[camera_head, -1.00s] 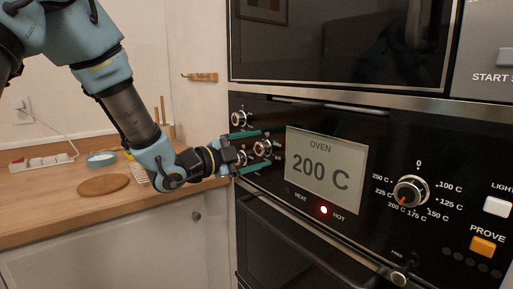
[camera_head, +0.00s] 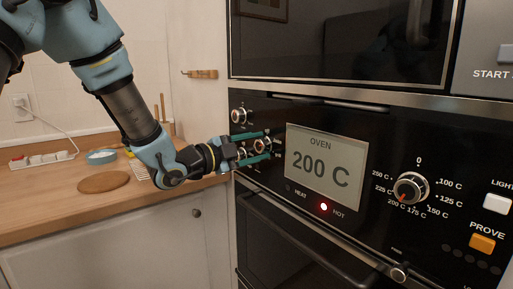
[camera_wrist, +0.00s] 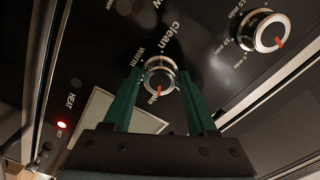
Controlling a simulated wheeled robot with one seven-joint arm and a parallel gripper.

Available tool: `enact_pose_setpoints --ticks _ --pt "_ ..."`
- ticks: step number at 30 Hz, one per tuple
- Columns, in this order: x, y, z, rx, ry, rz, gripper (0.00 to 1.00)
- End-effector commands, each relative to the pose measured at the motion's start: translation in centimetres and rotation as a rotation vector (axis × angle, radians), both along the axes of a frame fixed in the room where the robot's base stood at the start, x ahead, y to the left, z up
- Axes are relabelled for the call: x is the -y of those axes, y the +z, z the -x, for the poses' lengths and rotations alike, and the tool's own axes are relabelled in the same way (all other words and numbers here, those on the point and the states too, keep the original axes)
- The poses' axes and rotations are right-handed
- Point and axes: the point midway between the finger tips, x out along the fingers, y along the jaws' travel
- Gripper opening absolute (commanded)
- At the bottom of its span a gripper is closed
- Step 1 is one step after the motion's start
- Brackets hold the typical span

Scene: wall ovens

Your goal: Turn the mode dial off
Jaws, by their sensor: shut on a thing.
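The mode dial (camera_wrist: 160,78) is a round silver knob with a red-orange pointer on the black oven panel. In the wrist view it sits between the two green fingers of my gripper (camera_wrist: 159,84), which is shut on it. Words including "clean" and "warm" are printed around it, and the pointer is towards the palm side, near a partly hidden label. In the head view my gripper (camera_head: 268,146) reaches the panel from the left, one finger above and one below the dial (camera_head: 262,146). The fingers partly cover the dial there.
The oven display (camera_head: 325,165) reads 200 C beside a lit red HOT light (camera_head: 323,207). A temperature dial (camera_head: 410,188) is to the right. A timer dial (camera_head: 238,116) is above my gripper. The counter (camera_head: 35,205) is at the left.

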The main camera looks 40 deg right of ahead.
Motion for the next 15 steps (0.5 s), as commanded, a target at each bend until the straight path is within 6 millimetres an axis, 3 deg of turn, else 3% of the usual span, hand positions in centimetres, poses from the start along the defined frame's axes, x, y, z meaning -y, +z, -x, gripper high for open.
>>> enact_pose_setpoints --ticks 15 --pt "-0.02 -0.07 0.03 -0.14 0.0 -0.009 0.02"
